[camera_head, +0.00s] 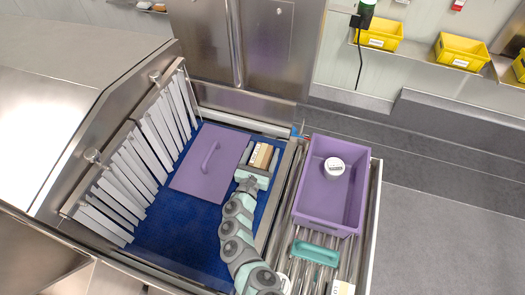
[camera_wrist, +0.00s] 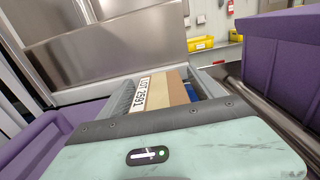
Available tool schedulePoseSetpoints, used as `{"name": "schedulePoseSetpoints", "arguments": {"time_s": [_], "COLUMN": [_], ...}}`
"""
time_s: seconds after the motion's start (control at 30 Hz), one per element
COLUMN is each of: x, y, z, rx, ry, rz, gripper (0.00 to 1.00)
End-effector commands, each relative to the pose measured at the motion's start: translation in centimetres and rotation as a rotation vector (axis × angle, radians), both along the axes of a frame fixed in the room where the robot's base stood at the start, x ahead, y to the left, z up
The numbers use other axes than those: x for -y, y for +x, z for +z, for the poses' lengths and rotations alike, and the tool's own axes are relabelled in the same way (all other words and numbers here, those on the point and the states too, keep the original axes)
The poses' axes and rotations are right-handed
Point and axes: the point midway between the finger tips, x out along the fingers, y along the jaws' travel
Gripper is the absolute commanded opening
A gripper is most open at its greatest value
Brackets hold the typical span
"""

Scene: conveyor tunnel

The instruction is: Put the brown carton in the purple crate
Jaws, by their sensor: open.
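The brown carton (camera_head: 261,156) lies on the blue conveyor belt, near its right side. In the wrist view the carton (camera_wrist: 172,88) shows tan sides and a white label reading "LOT 2591". My gripper (camera_head: 260,157) is open, with its fingers on either side of the carton; whether they touch it I cannot tell. In the wrist view my gripper (camera_wrist: 168,90) hides the carton's near end. The purple crate (camera_head: 318,207) stands on the rollers to the right, open at the top, with a white round tub (camera_head: 334,167) inside. It also shows at the right of the wrist view (camera_wrist: 283,62).
A purple lid with a handle (camera_head: 190,172) lies on the belt left of the carton. Strip curtains (camera_head: 150,140) hang at the left. A metal side rail divides belt from rollers. A teal tray (camera_head: 315,253) sits in front of the crate.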

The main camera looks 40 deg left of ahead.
Motion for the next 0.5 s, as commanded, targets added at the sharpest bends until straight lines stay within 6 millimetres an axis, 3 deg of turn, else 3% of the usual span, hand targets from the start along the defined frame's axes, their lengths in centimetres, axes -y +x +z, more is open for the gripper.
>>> {"name": "schedulePoseSetpoints", "arguments": {"time_s": [0.5], "x": [2.5], "y": [-5.6], "z": [-0.2], "rx": [-0.001], "ry": [0.002], "rz": [0.002], "gripper": [0.76]}}
